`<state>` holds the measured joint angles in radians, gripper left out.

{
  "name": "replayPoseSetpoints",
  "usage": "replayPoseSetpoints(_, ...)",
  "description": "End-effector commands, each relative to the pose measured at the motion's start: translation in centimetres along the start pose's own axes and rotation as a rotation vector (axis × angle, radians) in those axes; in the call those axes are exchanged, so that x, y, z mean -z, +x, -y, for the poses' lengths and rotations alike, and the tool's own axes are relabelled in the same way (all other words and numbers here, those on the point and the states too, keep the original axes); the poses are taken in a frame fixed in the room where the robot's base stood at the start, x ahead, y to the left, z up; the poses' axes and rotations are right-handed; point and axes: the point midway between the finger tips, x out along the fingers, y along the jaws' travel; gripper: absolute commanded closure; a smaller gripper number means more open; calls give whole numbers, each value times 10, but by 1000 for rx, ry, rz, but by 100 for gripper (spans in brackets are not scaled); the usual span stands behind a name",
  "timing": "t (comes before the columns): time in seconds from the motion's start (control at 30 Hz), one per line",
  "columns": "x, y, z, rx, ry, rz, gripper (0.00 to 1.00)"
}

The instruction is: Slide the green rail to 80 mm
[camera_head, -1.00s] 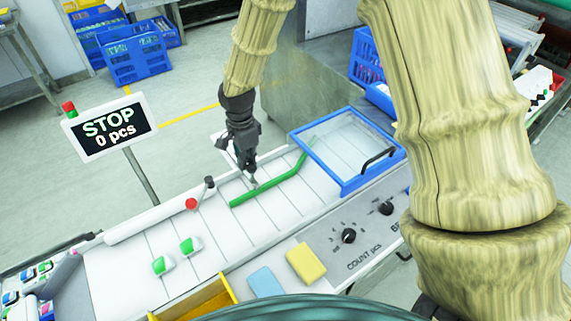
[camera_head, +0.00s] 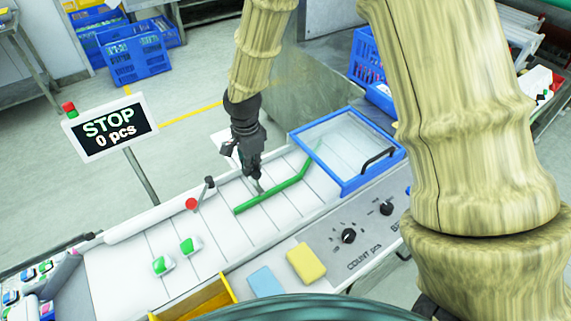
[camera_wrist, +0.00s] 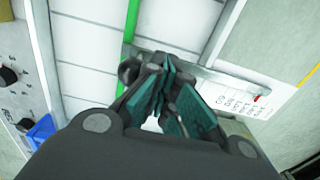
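The green rail (camera_head: 268,196) lies across the white, segmented drum deck, with a bend near the blue-framed cover. In the wrist view, part of the green rail (camera_wrist: 132,20) shows at the top, ahead of my fingers. My gripper (camera_head: 259,190) points down just behind the rail. In the wrist view its teal-padded fingers (camera_wrist: 162,72) converge at the tips and look shut. They are over a grey bar (camera_wrist: 205,75), and whether they touch it or pinch something small is hidden. A white scale plate (camera_wrist: 238,92) with printed numbers and a red mark lies beside the bar; its values are unreadable.
The blue-framed clear cover (camera_head: 345,187) stands right of the gripper. A red-knobbed lever (camera_head: 191,204) is to the left. The screen (camera_head: 110,130) reads STOP, 0 pcs. Two green-white pieces (camera_head: 163,265) lie on the deck. Dials (camera_head: 348,236) are on the front panel.

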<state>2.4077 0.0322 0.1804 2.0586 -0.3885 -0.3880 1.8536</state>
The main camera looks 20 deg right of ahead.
Motion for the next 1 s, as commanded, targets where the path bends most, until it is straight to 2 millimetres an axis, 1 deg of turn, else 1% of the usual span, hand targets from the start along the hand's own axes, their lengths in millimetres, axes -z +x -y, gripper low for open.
replayPoseSetpoints(1.0,0,0,-27,0,0,-1,100)
